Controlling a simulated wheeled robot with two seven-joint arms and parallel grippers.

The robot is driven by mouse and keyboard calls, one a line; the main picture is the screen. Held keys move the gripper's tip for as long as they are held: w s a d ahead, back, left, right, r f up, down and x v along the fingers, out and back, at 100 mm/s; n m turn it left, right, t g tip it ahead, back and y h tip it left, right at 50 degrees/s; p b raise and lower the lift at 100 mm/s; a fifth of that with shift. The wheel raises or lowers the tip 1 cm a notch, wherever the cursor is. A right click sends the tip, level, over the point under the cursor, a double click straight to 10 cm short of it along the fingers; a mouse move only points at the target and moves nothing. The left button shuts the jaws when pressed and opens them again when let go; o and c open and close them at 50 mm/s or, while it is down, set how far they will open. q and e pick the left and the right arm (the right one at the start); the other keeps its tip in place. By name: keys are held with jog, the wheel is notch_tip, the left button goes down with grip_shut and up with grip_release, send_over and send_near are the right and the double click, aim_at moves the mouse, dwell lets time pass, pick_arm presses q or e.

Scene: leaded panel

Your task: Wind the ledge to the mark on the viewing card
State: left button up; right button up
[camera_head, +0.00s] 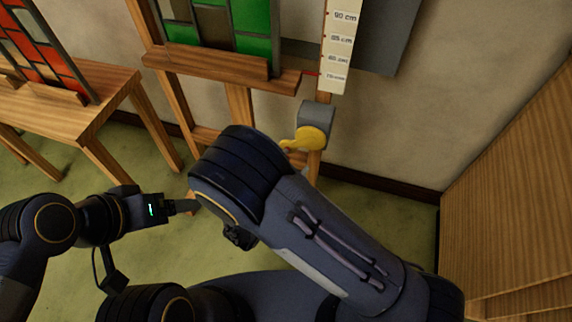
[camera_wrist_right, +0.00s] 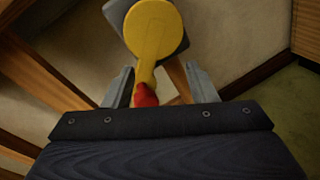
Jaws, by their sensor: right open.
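The wooden ledge (camera_head: 220,70) crosses the easel and carries a green and brown leaded panel (camera_head: 225,30). A red pointer (camera_head: 311,73) at its right end lies between the 80 cm line and the lowest label, near the latter, on the white scale (camera_head: 339,45). The yellow crank (camera_head: 305,138) is on a grey box (camera_head: 316,117) below. In the right wrist view, the crank's red knob (camera_wrist_right: 146,95) sits between the open fingers of my right gripper (camera_wrist_right: 158,76), nearer the left finger. My left gripper (camera_head: 182,207) is low at left, its jaws unclear. I cannot identify the viewing card.
A wooden table (camera_head: 95,105) with a red leaded panel (camera_head: 40,50) stands at the left. A wooden cabinet or panel (camera_head: 515,190) closes off the right. A blank grey board (camera_head: 388,35) is behind the scale. Green floor is open below the easel.

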jog(key=a+f+n+t+y+b, duration=0.1)
jog(key=a+f+n+t+y, duration=0.1)
jog(key=a+f+n, duration=0.15)
jog(key=x, duration=0.3)
jog(key=b+x, duration=0.1)
jog(key=x, duration=0.3)
jog(key=shift+w+a+f, duration=0.1)
jog(key=shift+w+f, duration=0.15)
jog(key=shift+w, duration=0.15)
pick_arm(q)
notch_tip(320, 180, down, 3)
jog(key=shift+w+f, duration=0.15)
jog(key=shift+f, duration=0.05)
pick_arm(e)
grip_shut()
